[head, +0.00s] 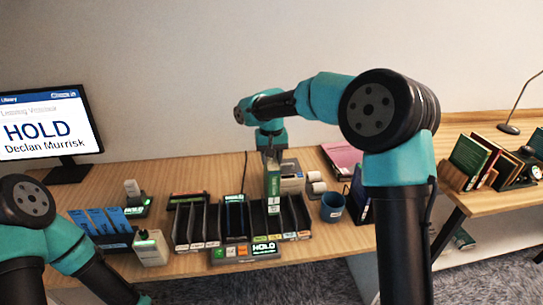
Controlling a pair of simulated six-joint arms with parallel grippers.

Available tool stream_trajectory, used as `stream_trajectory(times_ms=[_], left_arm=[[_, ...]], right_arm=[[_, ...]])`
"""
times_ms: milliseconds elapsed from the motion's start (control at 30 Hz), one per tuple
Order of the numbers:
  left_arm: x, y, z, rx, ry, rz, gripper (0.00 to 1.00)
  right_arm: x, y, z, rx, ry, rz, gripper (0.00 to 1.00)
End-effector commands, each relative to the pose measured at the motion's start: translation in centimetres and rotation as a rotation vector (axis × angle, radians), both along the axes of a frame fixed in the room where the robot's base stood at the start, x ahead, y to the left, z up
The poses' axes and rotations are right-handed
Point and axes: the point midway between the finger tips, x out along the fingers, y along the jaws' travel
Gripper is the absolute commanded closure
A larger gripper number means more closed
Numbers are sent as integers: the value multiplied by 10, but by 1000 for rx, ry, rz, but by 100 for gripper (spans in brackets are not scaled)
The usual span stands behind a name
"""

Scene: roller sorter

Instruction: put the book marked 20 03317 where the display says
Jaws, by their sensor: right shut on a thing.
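A green book (273,182) with a pale label low on its spine stands upright in my right gripper (272,158). The gripper points down and is shut on the book's upper end. The book is over the right part of a black slotted sorter (222,240); I cannot tell whether its lower end is inside a slot. Its number is too small to read. The display (45,128) at the left reads "HOLD" and "Declan Murrisk". A small lit "HOLD" sign (264,246) is at the sorter's front. My left arm shows at lower left, its gripper out of view.
Blue books (98,221) and a white device (151,247) are left of the sorter. A white printer (291,178), a blue mug (332,207) and a pink folder (342,158) are on the right. A rack of books (470,160) stands on the far-right table.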

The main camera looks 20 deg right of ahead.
Motion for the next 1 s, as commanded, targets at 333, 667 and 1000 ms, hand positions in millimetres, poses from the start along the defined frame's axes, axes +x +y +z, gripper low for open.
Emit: stream_trajectory(times_ms=[333, 667, 1000], left_arm=[[0, 0, 0, 0, 0, 0, 46], [0, 0, 0, 0, 0, 0, 46], [0, 0, 0, 0, 0, 0, 46]], right_arm=[[0, -1, -28, -1, 2, -1, 100], [0, 0, -58, -1, 2, 1, 100], [0, 0, -85, -1, 2, -1, 100]])
